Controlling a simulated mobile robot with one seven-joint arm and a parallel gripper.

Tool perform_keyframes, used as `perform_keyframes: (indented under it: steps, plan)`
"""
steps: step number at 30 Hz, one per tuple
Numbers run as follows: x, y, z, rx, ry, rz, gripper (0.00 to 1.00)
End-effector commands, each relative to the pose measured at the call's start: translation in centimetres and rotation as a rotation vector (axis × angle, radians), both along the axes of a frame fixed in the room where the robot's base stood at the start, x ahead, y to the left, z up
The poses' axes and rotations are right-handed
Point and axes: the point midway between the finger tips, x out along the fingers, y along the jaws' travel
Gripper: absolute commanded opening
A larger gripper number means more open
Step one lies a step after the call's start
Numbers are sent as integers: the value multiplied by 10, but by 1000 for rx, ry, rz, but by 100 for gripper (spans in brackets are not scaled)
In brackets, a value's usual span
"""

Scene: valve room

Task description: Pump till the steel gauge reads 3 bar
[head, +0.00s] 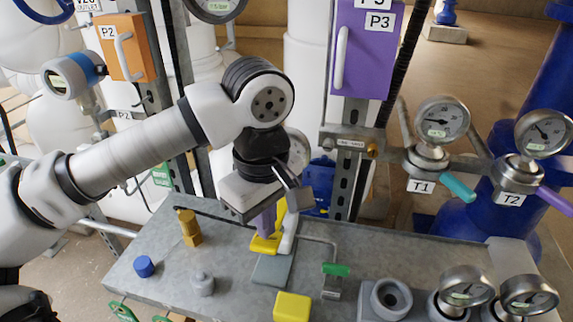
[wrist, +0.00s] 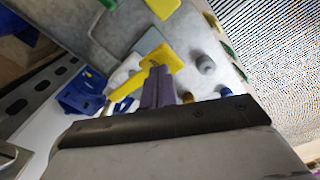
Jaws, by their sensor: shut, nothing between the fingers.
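My gripper (head: 265,226) is shut and empty, its purple fingers pointing down at a yellow pump lever (head: 264,244) above the bench. The wrist view shows the fingertips (wrist: 158,74) right at the yellow lever end (wrist: 162,54); whether they touch is unclear. The lever's arm (wrist: 124,78) runs back beside a pale body (head: 289,232). Steel-rimmed dials include the T1 gauge (head: 441,120), the T2 gauge (head: 543,133) and two low gauges (head: 466,288) (head: 529,296) at the front right. Which is the steel gauge, and their readings, I cannot tell.
Purple P3 (head: 365,60) and orange P2 (head: 125,48) boxes stand behind.

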Motion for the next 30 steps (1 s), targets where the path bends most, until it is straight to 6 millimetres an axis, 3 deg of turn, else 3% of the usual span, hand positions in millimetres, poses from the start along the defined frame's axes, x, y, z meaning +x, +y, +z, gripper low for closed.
perform_keyframes:
  steps: [17, 23, 30]
  plan:
    - [0, 0, -45, -1, -1, 0, 0]
    - [0, 0, -35, 0, -1, 0, 0]
    - [0, 0, -7, 0, -1, 0, 0]
